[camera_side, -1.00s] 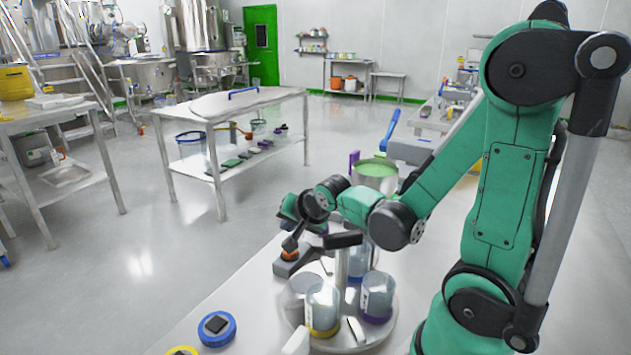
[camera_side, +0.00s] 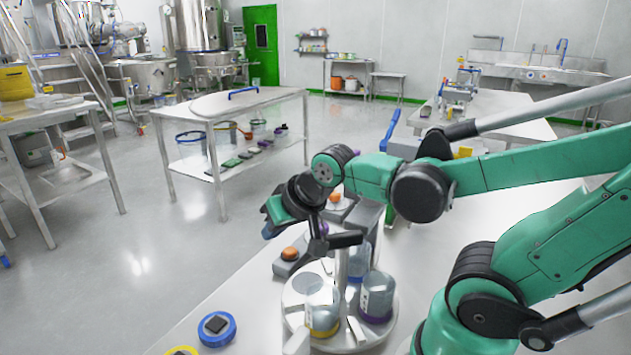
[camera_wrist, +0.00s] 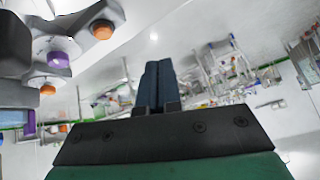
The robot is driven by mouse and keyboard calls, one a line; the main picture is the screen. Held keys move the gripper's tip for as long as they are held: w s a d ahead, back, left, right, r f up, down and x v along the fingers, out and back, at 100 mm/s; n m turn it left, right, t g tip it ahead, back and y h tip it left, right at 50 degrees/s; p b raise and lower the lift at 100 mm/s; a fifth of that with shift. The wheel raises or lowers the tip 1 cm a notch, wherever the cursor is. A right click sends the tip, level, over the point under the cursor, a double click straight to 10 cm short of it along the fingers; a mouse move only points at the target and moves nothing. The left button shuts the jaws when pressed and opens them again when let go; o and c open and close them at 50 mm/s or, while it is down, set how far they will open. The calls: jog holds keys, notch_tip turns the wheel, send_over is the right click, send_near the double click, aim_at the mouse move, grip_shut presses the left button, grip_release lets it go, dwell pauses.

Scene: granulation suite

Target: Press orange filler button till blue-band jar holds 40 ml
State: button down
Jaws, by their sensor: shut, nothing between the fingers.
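An orange button (camera_side: 289,253) sits on a small grey box beside the turntable. A second orange button (camera_side: 335,197) sits on a grey unit behind my wrist. The blue-band jar (camera_side: 357,264) stands at the back of the turntable (camera_side: 292,300), partly hidden by the centre post; I cannot read its level. My gripper (camera_side: 268,231) is shut and empty, above and left of the nearer button and apart from it. In the wrist view its dark blue fingers (camera_wrist: 155,86) are together, touching nothing. Orange buttons also show there at upper left (camera_wrist: 102,30).
A yellow-band jar (camera_side: 323,318) and a purple-band jar (camera_side: 377,298) stand on the turntable's near side. A blue-ringed disc (camera_side: 217,329) with a black top lies at the bench's front left. A steel trolley (camera_side: 260,105) stands beyond the bench.

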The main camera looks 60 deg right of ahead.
jog(key=a+n, duration=0.1)
jog(key=s+a+n, duration=0.1)
jog(key=n, duration=0.1)
jog(key=s+a+n+y, duration=0.1)
jog(key=shift+s+r+g, duration=0.15)
jog(key=shift+r+g, duration=0.2)
jog(key=shift+g, duration=0.05)
jog(key=shift+n, duration=0.3)
notch_tip(320, 180, up, 5)
jog(key=n+g, duration=0.7)
jog(key=n, duration=1.1)
send_over(290, 250)
jog(key=shift+f, duration=0.15)
jog(key=shift+f, duration=0.1)
notch_tip(290, 250, down, 14)
jog(key=shift+r, duration=0.1)
